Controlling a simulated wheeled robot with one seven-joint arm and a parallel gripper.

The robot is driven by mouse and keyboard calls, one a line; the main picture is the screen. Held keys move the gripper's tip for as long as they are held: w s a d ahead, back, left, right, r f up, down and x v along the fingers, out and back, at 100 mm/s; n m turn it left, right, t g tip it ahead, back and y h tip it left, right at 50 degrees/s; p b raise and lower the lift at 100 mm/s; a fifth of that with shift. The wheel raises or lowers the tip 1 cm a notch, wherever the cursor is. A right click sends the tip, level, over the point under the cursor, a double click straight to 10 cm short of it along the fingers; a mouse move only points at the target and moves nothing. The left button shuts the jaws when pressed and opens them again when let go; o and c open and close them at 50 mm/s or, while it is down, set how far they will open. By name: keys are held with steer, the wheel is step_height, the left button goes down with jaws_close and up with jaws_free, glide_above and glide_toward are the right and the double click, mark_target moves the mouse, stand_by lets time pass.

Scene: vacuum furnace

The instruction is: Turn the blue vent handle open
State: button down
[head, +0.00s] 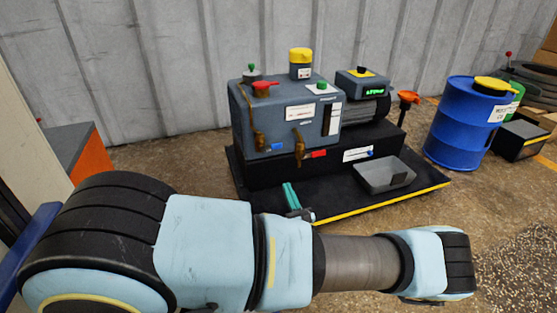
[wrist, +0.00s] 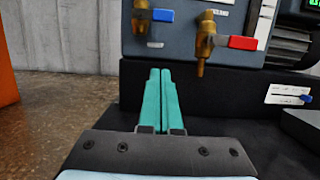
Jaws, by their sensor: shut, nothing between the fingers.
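The blue vent handle (head: 278,147) points sideways to the right from the left brass valve on the front of the grey pump unit. It also shows near the top of the wrist view (wrist: 163,15). My gripper (head: 291,194) has teal fingers and is in front of the black base, below and apart from the handle. In the wrist view the fingers (wrist: 160,72) lie side by side, shut and empty, pointing toward the unit with the blue handle beyond their tips. The left valve's top is cut off in the wrist view.
A red handle (head: 318,154) on a second brass valve (wrist: 205,45) sits close to the right. A grey tray (head: 384,176) lies on the black, yellow-edged platform. A blue drum (head: 460,125) stands right. An orange box (head: 91,155) is at left. Floor between the box and platform is clear.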

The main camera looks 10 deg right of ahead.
mark_target(271, 147)
steer(key=w+a+r+b, duration=0.1)
steer(key=w+r+b, duration=0.4)
steer(key=w, duration=0.4)
steer(key=shift+w+a+r, duration=0.2)
steer(key=shift+w+r, duration=0.1)
steer(key=shift+r, duration=0.4)
steer(key=shift+r, duration=0.1)
steer(key=shift+d+r+n+p, duration=0.1)
steer(key=shift+n+p, duration=0.35)
steer(key=shift+n, duration=0.05)
